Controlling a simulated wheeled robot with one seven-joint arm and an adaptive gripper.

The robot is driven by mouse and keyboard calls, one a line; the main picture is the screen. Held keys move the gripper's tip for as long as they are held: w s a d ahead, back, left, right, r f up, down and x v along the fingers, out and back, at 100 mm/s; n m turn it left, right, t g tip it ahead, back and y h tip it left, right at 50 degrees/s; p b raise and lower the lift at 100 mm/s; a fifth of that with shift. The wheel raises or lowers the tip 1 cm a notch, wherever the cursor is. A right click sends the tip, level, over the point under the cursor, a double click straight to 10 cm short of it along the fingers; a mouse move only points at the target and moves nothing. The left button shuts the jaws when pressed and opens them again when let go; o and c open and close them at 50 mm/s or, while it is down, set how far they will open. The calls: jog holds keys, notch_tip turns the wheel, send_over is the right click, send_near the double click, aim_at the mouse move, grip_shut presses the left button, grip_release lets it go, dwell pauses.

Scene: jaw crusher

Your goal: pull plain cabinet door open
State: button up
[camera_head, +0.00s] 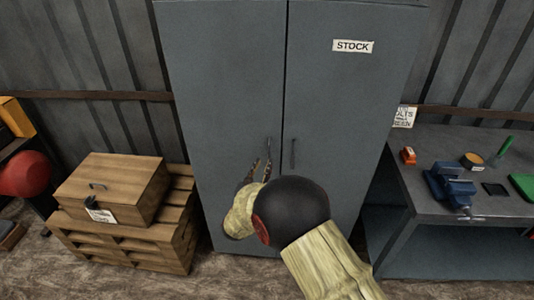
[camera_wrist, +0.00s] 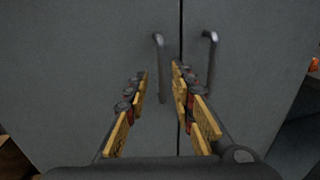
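The grey cabinet has two doors, both looking shut. The plain left door (camera_head: 225,75) carries no label; it fills the left of the wrist view (camera_wrist: 70,60). Its upright bar handle (camera_head: 269,146) is near the middle seam and shows in the wrist view (camera_wrist: 161,65). My gripper (camera_head: 262,170) is at the lower part of this handle. In the wrist view my gripper (camera_wrist: 159,75) is open, and the handle appears between its two fingers. I cannot tell whether the fingertips reach around it. My arm hides the lower middle of the cabinet.
The right door (camera_head: 350,100) has a STOCK label (camera_head: 353,46) and its own handle (camera_head: 293,153), close right of my gripper. A wooden box (camera_head: 115,185) on a pallet (camera_head: 125,245) stands left. A workbench (camera_head: 440,160) with a blue vise (camera_head: 449,183) stands right.

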aim_at(269, 154)
jog(key=b+x, duration=0.2)
jog(key=x, duration=0.5)
jog(key=shift+w+d, duration=0.15)
jog(key=shift+w, duration=0.2)
jog(key=c, duration=0.3)
grip_shut()
dwell(0.3)
